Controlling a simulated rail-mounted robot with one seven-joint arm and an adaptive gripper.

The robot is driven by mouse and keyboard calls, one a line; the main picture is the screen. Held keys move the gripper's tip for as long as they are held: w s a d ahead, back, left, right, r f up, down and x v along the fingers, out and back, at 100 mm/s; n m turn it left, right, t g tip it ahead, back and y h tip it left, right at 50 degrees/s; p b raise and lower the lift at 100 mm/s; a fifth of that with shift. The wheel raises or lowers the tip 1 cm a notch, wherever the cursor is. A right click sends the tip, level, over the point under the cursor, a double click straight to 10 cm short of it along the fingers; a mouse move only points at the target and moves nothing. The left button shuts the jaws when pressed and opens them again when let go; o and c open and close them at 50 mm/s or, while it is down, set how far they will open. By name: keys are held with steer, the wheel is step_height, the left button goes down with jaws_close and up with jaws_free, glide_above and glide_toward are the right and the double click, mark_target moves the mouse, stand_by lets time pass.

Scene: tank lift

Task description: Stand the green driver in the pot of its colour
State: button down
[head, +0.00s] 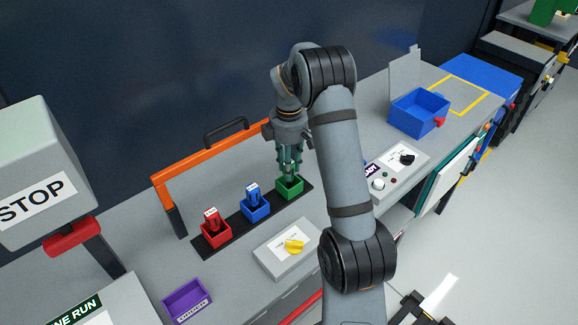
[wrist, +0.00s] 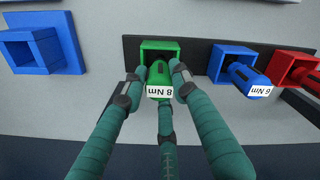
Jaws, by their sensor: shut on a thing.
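The green driver (wrist: 159,74) shows in the wrist view with a white "8 Nm" label on its end. My gripper (wrist: 158,82) is shut on it, with fingers on both sides. The driver lines up with the green pot (wrist: 147,45), its far end at the pot's opening; I cannot tell how deep it sits. In the head view my gripper (head: 290,165) points down right over the green pot (head: 289,188), and my fingers mostly hide the driver.
The blue pot (head: 255,210) and red pot (head: 216,234) share a black strip (head: 235,228) with the green pot, each holding a driver of its colour. An orange rail (head: 205,150) stands behind. A box with a yellow knob (head: 294,246) is in front.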

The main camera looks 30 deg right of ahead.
steer(key=shift+d+f, duration=0.1)
steer(key=shift+f, duration=0.25)
steer(key=shift+f, duration=0.1)
steer(key=c, duration=1.4)
jaws_free()
steer(key=shift+o, duration=0.2)
step_height(320, 180, up, 12)
